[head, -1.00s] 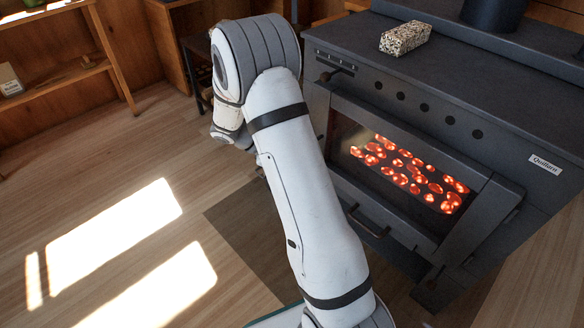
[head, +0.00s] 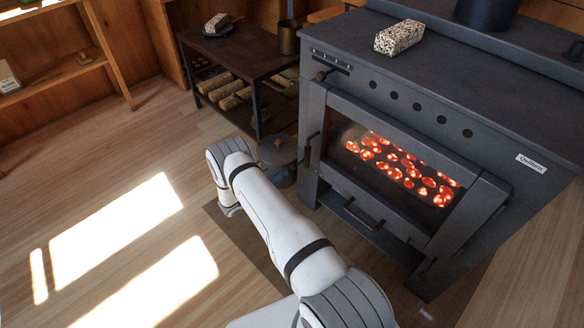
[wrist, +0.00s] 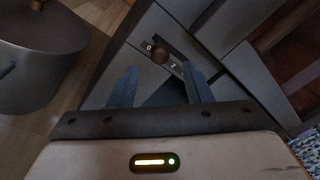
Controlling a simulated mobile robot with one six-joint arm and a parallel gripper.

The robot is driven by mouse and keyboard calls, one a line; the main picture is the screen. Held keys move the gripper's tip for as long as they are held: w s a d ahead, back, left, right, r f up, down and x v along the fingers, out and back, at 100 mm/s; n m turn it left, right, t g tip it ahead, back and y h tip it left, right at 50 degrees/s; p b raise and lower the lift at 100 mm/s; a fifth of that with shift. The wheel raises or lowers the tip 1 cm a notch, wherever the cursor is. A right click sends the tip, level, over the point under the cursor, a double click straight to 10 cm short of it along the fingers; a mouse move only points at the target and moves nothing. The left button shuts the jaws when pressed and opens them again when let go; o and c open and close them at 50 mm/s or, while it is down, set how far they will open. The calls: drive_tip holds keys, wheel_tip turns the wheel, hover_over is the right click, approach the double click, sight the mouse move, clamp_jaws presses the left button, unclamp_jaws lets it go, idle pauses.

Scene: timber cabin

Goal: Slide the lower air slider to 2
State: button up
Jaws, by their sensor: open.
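In the wrist view a small round brown slider knob (wrist: 160,56) sits on a dark scale strip (wrist: 174,67) on the stove's dark grey face. A 0 shows at the knob's upper left and a 2 at its lower right; the knob stands between them. My gripper (wrist: 158,84) is open, its two bluish fingers apart and pointing toward the strip. The knob lies ahead of the gap between the fingers, and I see no contact. In the head view the stove (head: 440,75) shows an upper slider (head: 324,74); this lower knob cannot be made out there.
A round grey lidded pot (wrist: 35,60) is close on the left in the wrist view. The stove door (head: 400,175) has glowing coals behind glass and a bar handle (head: 362,214) below. A dark shelf table (head: 240,50) holds logs. The floor at left is clear.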

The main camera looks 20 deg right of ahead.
sight(293, 170)
drive_tip(key=b+x, duration=0.1)
drive_tip(key=x, duration=0.6)
drive_tip(key=shift+b, duration=0.3)
drive_tip(key=shift+c, duration=0.4)
clamp_jaws()
